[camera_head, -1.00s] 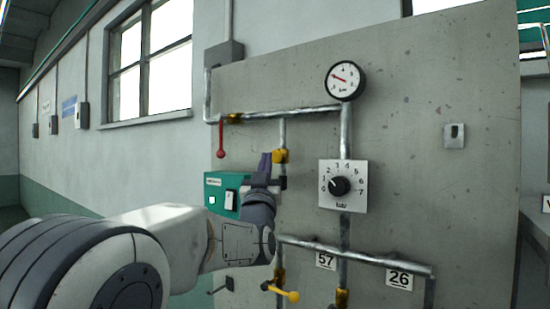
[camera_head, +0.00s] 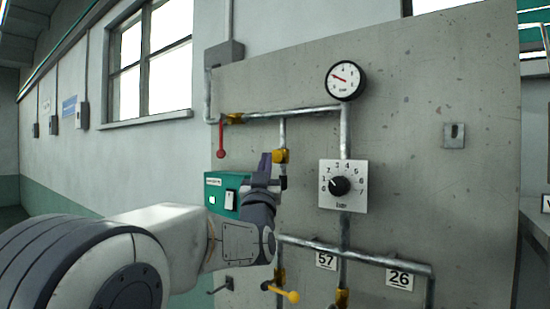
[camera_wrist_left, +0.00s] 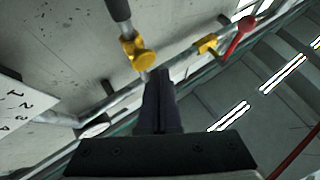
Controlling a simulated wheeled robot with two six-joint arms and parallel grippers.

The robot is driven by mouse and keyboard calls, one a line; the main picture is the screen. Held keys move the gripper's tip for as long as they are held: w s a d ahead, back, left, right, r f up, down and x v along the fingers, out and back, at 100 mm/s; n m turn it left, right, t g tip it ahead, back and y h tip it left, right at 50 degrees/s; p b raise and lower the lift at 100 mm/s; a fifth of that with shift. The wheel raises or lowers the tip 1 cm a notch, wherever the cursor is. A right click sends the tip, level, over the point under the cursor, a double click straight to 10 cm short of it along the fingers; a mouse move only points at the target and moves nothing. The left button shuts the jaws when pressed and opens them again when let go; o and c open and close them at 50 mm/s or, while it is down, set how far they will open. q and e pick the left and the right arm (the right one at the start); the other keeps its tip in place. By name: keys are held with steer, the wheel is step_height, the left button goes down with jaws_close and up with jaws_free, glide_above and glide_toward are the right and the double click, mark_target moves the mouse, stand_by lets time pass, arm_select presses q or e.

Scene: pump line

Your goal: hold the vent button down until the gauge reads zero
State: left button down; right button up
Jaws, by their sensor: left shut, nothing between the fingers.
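The round gauge (camera_head: 344,80) has a white face and black rim, at the top of the upright pipe. Its red needle points up and left, away from straight down; the small figures are hard to read. A yellow fitting with a round yellow cap (camera_head: 280,156), which looks like the vent button, sits on a thin pipe; it also shows in the left wrist view (camera_wrist_left: 144,63). My left gripper (camera_head: 265,160) is shut and empty, its tips pointing up just beside the cap. In the left wrist view the fingertips (camera_wrist_left: 158,74) appear close to it; I cannot tell whether they touch.
A dial plate with a black knob (camera_head: 340,186) is right of the gripper. A teal box (camera_head: 222,193) is behind my left wrist. A red lever (camera_head: 221,140) hangs at upper left, a yellow-handled valve (camera_head: 287,294) sits below. The panel's right side is mostly bare.

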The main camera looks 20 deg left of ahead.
arm_select(q)
steer(key=shift+w+d, duration=0.1)
steer(key=shift+w, duration=0.1)
stand_by(0.5)
steer(key=shift+w+d+b, duration=0.1)
steer(key=shift+w+b, duration=0.15)
steer(key=shift+b, duration=0.05)
steer(key=shift+w+d, duration=0.2)
steer(key=shift+w, duration=0.3)
stand_by(2.2)
stand_by(1.1)
steer(key=shift+s+a+b, duration=0.35)
steer(key=shift+s+b, duration=0.55)
steer(key=shift+b, duration=0.05)
